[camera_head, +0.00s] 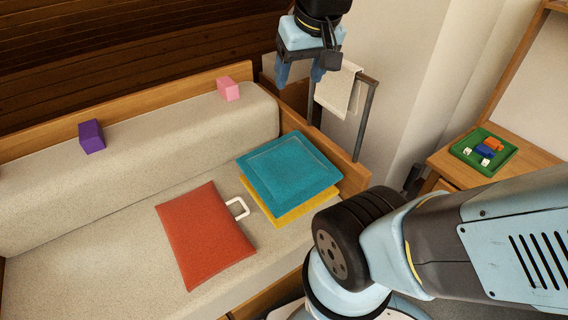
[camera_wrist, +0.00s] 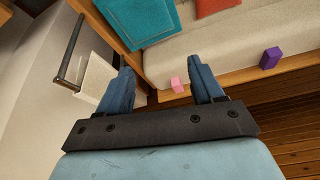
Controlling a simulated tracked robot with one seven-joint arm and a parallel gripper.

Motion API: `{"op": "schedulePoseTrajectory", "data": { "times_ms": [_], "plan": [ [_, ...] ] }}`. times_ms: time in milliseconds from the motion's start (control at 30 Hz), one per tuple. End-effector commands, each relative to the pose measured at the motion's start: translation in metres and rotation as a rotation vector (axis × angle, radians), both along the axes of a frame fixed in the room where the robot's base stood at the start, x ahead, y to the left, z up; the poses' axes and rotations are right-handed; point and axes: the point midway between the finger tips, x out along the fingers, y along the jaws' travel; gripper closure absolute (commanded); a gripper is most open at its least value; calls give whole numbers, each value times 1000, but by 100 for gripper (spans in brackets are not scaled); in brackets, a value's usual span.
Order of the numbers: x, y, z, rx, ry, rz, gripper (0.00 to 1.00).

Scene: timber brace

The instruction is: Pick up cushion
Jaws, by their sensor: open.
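A red-orange cushion (camera_head: 204,235) with a white loop handle (camera_head: 237,208) lies flat on the sofa seat. A teal cushion (camera_head: 288,166) lies on top of a yellow cushion (camera_head: 291,213) at the right end of the seat, beside the red one. In the wrist view the teal cushion (camera_wrist: 140,18) shows at the top, and a part of the red cushion (camera_wrist: 215,6) shows at the top edge. My gripper (camera_head: 301,80) is open and empty, above and behind the cushions near the sofa's far right corner. Its two blue fingers (camera_wrist: 162,80) are spread apart.
A purple cube (camera_head: 91,136) and a pink cube (camera_head: 228,89) sit on the sofa's backrest. A metal rail with a white cloth (camera_head: 338,90) stands beside the sofa's right end. A green tray (camera_head: 469,166) with small blocks sits on a wooden desk at right. The left seat is clear.

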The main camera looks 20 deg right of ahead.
Motion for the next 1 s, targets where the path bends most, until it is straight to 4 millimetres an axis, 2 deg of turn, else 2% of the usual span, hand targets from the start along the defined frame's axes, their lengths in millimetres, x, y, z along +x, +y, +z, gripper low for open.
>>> {"op": "schedulePoseTrajectory", "data": {
  "times_ms": [33,100,467,1000],
  "plan": [
    [12,3,-6,0,34,4,33],
    [24,6,-13,0,69,1,33],
    [71,17,-51,-34,231,-23,33],
    [135,49,-135,-197,435,-71,33]
  ]
}}
